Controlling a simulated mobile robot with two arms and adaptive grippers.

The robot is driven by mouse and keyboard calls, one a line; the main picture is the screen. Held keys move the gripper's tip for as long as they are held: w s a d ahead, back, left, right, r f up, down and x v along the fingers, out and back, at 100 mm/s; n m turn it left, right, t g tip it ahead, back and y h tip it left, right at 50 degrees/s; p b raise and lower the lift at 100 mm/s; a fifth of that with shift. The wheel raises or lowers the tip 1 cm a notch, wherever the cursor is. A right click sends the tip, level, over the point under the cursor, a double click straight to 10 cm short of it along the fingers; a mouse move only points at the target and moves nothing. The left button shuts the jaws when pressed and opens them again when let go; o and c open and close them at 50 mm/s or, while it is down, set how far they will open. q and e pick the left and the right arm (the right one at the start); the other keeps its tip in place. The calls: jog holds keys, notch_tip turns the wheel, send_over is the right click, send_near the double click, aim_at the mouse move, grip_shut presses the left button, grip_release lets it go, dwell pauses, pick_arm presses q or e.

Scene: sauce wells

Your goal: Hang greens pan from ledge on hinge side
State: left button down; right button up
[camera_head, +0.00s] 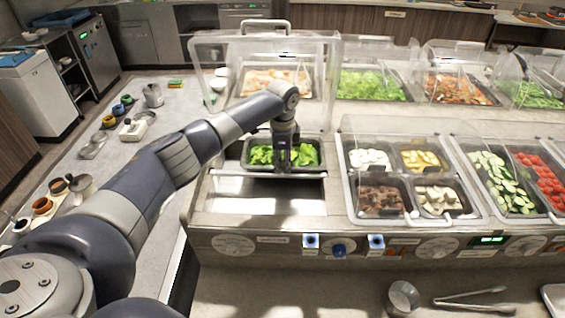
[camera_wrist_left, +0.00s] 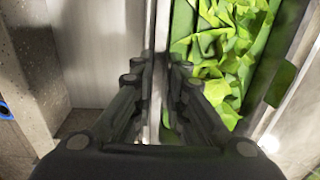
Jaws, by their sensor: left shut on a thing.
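The greens pan (camera_head: 246,153), a dark rectangular pan of leafy greens (camera_head: 262,155), is at the back of the left well, below the raised clear cover (camera_head: 235,52). My left gripper (camera_head: 283,163) points down at its near side. In the left wrist view the gripper (camera_wrist_left: 156,75) is shut on the pan's wall, with greens (camera_wrist_left: 225,50) to the right of the fingers. The contact between the pan's far side and any ledge is hidden. My right gripper is in neither view.
A light bar (camera_head: 235,175) crosses the well in front of the pan, with bare metal (camera_head: 245,205) nearer. A four-pan well (camera_head: 408,187) with mushrooms and other food stands to the right.

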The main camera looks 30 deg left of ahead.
pick_arm(q)
jog(key=shift+s+f, duration=0.2)
jog(key=shift+f, duration=0.3)
dwell(0.3)
jog(key=c, duration=1.5)
grip_release()
jog(key=shift+c, duration=0.2)
notch_tip(320, 180, up, 12)
jog(key=shift+s+d, duration=0.15)
jog(key=shift+s, duration=0.05)
